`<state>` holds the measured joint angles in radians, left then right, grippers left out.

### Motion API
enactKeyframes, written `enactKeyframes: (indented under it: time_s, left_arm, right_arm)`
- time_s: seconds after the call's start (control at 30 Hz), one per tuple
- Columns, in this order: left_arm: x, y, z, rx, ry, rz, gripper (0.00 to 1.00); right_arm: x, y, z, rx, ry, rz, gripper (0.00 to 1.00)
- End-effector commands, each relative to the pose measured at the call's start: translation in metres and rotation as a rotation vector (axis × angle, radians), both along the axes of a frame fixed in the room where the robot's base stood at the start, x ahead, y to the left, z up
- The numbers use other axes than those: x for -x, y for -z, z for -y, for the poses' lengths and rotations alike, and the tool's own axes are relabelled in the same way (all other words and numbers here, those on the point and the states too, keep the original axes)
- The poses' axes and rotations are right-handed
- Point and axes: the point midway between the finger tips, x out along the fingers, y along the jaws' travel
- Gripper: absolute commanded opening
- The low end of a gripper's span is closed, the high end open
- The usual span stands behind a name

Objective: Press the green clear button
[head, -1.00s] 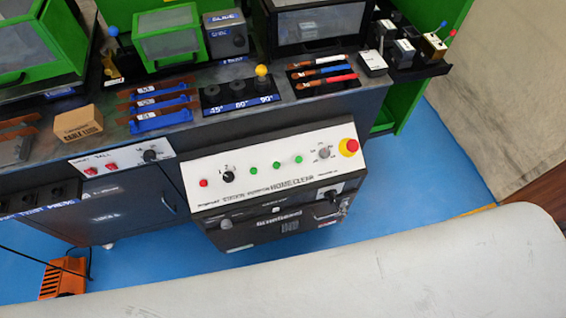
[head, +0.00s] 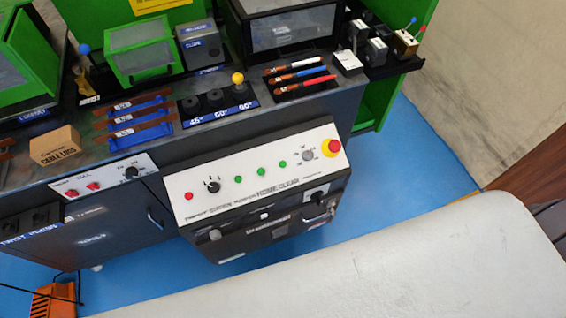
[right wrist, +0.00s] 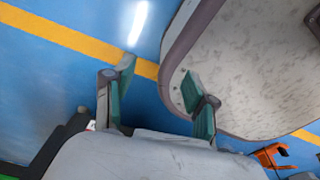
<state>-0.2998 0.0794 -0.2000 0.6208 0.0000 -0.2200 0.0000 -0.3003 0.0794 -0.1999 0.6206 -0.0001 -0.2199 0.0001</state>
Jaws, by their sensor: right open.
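A white sloped control panel (head: 255,178) stands on the front of the machine in the head view. It carries a row of three green buttons: a left one (head: 238,180), a middle one (head: 261,171) and a right one (head: 283,164). The printed words HOME CLEAR lie below the right part of the row; I cannot tell exactly which button each word marks. My right gripper (right wrist: 158,80) shows in the right wrist view, open and empty, with its green-padded fingers apart above the floor. It is not near the panel. My left gripper is not in view.
A red button (head: 189,196), a black selector (head: 212,186), a grey knob (head: 308,156) and a red emergency stop (head: 332,147) on yellow share the panel. An orange pedal (head: 52,301) sits on the blue floor.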

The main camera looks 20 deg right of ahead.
Motion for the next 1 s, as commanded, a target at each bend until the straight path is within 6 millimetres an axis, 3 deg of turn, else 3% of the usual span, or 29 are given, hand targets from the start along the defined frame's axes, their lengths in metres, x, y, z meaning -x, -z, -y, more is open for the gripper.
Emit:
enactKeyframes:
  time_s: [0.03,0.3,1.0]
  left_arm:
    - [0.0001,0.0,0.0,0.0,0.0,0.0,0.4]
    - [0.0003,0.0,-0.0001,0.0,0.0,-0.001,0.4]
    - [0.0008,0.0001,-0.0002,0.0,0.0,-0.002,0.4]
  right_arm:
    - [0.0001,0.0,-0.0001,0.0,0.0,0.0,0.43]
    - [0.0002,0.0,0.0,0.0,0.0,0.0,0.0]
    - [0.0005,0.0,0.0001,0.0,0.0,-0.001,0.0]
